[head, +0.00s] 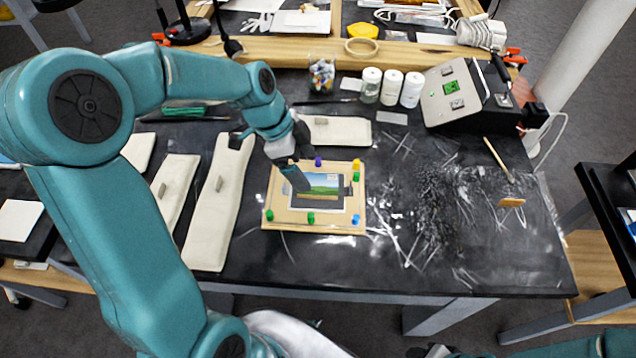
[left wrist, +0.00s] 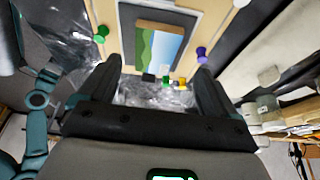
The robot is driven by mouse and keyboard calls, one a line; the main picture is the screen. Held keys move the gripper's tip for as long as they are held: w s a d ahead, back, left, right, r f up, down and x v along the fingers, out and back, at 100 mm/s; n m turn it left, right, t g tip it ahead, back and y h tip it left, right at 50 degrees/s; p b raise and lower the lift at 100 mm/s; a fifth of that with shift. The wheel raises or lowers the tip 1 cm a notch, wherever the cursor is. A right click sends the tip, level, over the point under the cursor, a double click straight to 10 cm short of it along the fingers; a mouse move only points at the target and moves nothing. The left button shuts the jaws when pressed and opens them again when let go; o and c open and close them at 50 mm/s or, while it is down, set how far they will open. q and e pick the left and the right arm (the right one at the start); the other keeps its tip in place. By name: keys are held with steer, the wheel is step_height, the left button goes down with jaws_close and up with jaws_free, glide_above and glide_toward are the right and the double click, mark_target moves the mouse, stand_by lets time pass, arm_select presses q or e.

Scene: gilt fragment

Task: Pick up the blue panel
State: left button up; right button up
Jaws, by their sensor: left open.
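A small picture panel (head: 322,183) with blue sky and green land lies on a light wooden board (head: 285,222) on the black table. No plain blue panel shows. Colored pegs, including a blue one (head: 356,163), stand around the board's edge. My left gripper (head: 308,173) is over the upper left of the board, and one finger hides part of the picture. In the left wrist view the gripper (left wrist: 153,88) has its fingers apart, with nothing between them. The picture (left wrist: 165,48) and board (left wrist: 115,15) lie beyond the fingertips. My right gripper does not show.
Long beige pads (head: 220,205) lie left of the board, and another pad (head: 336,130) lies behind it. White jars (head: 391,87) and a control box (head: 452,92) stand at the back. The scuffed table right of the board is mostly clear.

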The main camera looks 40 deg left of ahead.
mark_target(317, 184)
arm_select(q)
steer(key=shift+d+f, duration=0.25)
steer(key=shift+f, duration=0.1)
steer(key=p+x, duration=0.1)
steer(key=x, duration=0.3)
steer(key=shift+d+f, duration=0.15)
steer(key=shift+f, duration=0.1)
steer(key=shift+s, duration=0.1)
steer(key=c, duration=1.1)
steer(key=shift+c, duration=0.2)
steer(key=shift+r, duration=0.2)
